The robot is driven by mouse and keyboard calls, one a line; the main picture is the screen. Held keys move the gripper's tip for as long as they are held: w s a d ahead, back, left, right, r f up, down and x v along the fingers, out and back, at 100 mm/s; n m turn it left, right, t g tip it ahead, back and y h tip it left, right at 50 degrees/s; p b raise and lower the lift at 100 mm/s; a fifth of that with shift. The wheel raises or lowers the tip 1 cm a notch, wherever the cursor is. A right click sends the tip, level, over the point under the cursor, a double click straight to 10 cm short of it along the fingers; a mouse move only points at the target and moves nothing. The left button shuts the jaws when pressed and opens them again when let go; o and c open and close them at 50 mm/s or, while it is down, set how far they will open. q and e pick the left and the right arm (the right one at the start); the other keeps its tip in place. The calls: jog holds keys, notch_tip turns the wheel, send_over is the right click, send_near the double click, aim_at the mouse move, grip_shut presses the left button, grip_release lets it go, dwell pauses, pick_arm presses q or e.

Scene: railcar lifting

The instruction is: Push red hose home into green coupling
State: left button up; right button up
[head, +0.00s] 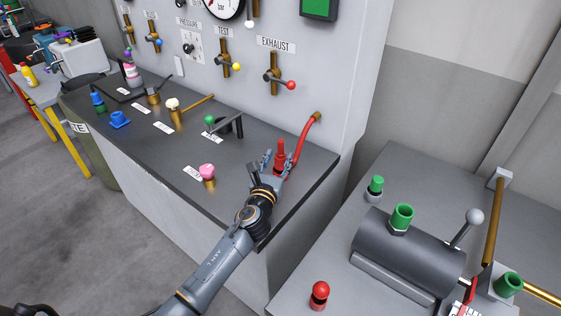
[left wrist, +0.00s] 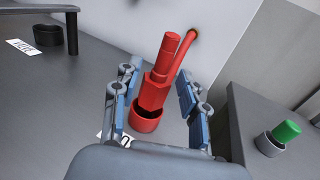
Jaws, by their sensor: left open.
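The red hose (head: 306,139) comes out of a brass fitting low on the grey wall panel and bends down to a red plug end (head: 280,155). The plug stands upright in a red holder on the dark bench, and it shows large in the left wrist view (left wrist: 155,88). My left gripper (head: 273,163) is open, with its fingers on either side of the plug; I cannot tell whether they touch it. A green coupling (head: 402,217) sits on top of the dark cylinder on the right-hand table. Another green fitting (head: 508,284) is at that table's right. My right gripper is not seen.
A green-capped piece (head: 376,187) and a red-knobbed piece (head: 320,293) stand on the right table. A lever with a grey ball (head: 474,217) rises beside the cylinder. A pink-topped valve (head: 208,176) and a black handle (head: 231,124) stand on the bench. A gap separates bench and table.

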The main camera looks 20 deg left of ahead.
aim_at(280, 155)
pick_arm(q)
jog(key=w, duration=0.3)
jog(key=shift+w+f, duration=0.1)
jog(key=shift+f, duration=0.05)
jog(key=shift+c, duration=0.7)
grip_shut()
